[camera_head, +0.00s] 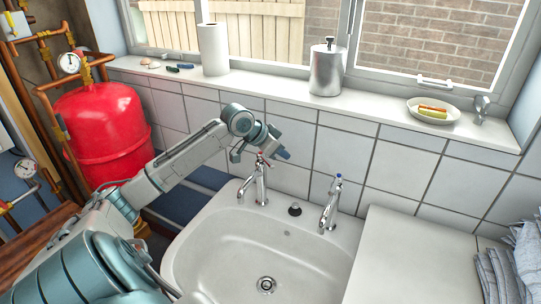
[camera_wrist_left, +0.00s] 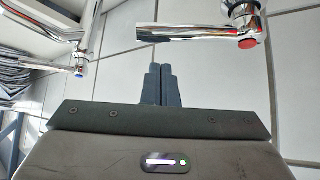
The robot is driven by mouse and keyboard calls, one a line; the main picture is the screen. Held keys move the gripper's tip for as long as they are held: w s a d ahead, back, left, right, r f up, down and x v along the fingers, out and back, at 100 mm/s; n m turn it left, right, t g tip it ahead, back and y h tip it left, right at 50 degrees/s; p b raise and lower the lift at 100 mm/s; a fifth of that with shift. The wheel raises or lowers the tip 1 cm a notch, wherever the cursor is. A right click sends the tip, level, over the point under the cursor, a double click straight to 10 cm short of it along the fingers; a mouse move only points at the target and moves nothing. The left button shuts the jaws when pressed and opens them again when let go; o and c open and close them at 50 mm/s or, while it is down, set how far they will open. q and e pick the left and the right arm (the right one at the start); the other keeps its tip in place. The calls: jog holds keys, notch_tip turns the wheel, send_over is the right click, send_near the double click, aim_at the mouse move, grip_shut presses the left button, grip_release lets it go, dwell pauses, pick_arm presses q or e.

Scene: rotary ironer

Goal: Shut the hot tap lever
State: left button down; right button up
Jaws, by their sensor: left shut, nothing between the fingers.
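The hot tap (camera_head: 259,183) is the chrome tap on the left rear of the white sink, with a small red mark at its top. In the left wrist view its red cap (camera_wrist_left: 248,42) shows at the upper right, with a chrome bar (camera_wrist_left: 170,33) running left from beside it; I cannot tell if that bar is lever or spout. My left gripper (camera_head: 282,153) is shut and empty, beside the top of the hot tap. In the wrist view its dark fingers (camera_wrist_left: 161,85) appear below the bar, with a gap between. My right gripper is not in view.
The blue-marked cold tap (camera_head: 330,205) stands to the right, with a black plug (camera_head: 295,209) between the taps. The sink (camera_head: 215,260) is empty. A tiled wall (camera_head: 290,135) is close behind. The sill holds a soap dispenser (camera_head: 327,70) and paper roll (camera_head: 213,50).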

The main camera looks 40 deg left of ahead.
aim_at(266, 162)
pick_arm(q)
jog(key=shift+s+a+f+p, duration=0.1)
jog(key=shift+s+a+p, duration=0.2)
jog(key=shift+s, duration=0.3)
jog(key=shift+s+a+f+p, duration=0.15)
jog(key=shift+s+p, duration=0.15)
jog(key=shift+s, duration=0.3)
jog(key=shift+s+a+p, duration=0.25)
jog(key=shift+s+p, duration=0.05)
jog(key=shift+s, duration=0.3)
